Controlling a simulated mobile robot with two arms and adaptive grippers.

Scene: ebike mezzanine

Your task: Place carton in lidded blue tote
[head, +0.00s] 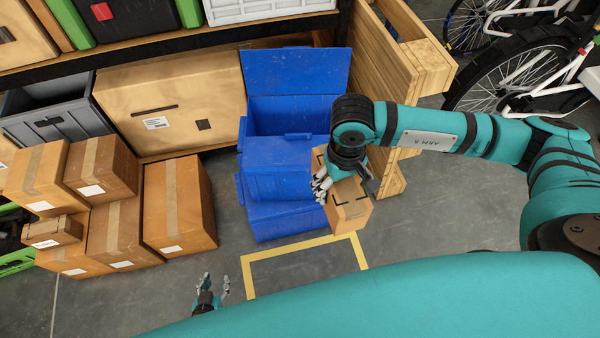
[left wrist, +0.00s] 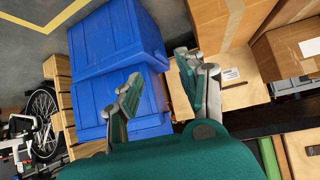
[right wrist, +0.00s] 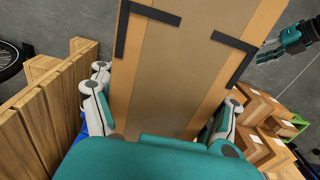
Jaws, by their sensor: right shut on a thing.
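The blue tote (head: 290,120) stands with its lid (head: 295,72) raised at the back, on top of a stack of blue totes; its inside is partly visible and looks empty. My right gripper (head: 322,186) is shut on a brown carton (head: 350,204), held at the right front side of the tote stack. The carton fills the middle of the right wrist view (right wrist: 175,70), with gripper fingers on both its sides. My left gripper (head: 212,290) is open and empty low in front of the stack; its spread fingers show in the left wrist view (left wrist: 160,88).
Several brown cartons (head: 180,205) are piled left of the totes. A large carton (head: 170,105) and a grey bin (head: 55,120) stand behind them. A wooden crate (head: 400,60) stands at the right, with bicycles (head: 520,75) beyond. Yellow tape (head: 300,245) marks clear floor in front.

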